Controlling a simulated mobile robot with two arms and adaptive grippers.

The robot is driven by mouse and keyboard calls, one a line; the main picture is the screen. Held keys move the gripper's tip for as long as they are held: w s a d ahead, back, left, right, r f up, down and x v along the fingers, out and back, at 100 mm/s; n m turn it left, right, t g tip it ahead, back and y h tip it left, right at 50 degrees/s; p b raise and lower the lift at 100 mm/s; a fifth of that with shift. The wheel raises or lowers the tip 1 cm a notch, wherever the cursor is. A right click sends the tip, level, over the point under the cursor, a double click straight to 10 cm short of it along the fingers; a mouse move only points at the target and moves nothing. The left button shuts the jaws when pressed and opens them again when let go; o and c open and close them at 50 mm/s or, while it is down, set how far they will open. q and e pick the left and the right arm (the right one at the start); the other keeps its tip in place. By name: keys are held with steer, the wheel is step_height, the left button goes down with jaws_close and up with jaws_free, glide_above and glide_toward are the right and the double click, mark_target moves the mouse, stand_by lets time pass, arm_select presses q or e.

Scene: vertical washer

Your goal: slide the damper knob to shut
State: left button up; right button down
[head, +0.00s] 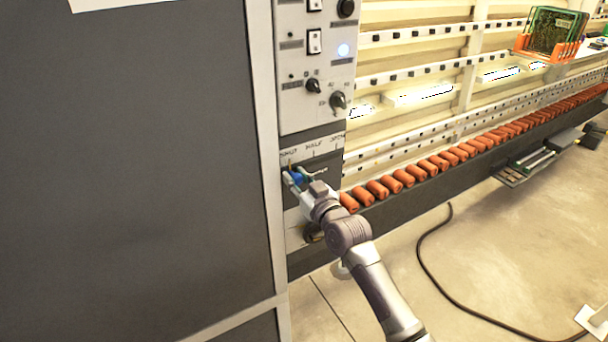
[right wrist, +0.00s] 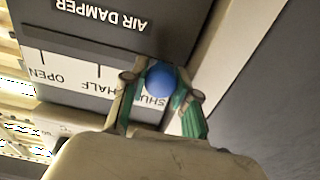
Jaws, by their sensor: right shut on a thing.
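The blue damper knob (right wrist: 161,80) sits at the SHUT end of the air damper scale (right wrist: 75,72), which is marked OPEN, HALF and SHUT. The right wrist view shows this scale upside down. My right gripper (right wrist: 160,92) is shut on the knob, with its green-padded fingers on either side. In the head view the knob (head: 297,177) shows at the left end of the scale (head: 313,149), below the SHUT mark, partly hidden by my right gripper (head: 296,178). My left gripper is not in view.
The control panel (head: 303,105) above has switches and dark rotary knobs. A large dark cabinet panel (head: 130,170) stands close on the left. A row of orange rollers (head: 441,163) runs off to the right. A black cable (head: 432,270) lies on the open floor.

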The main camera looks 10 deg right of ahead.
steer(key=c, duration=0.9)
jaws_free()
steer(key=shift+s+a+f, duration=0.1)
steer(key=shift+a, duration=0.1)
steer(key=shift+o, duration=0.2)
steer(key=v, duration=0.8)
steer(key=shift+d, duration=0.1)
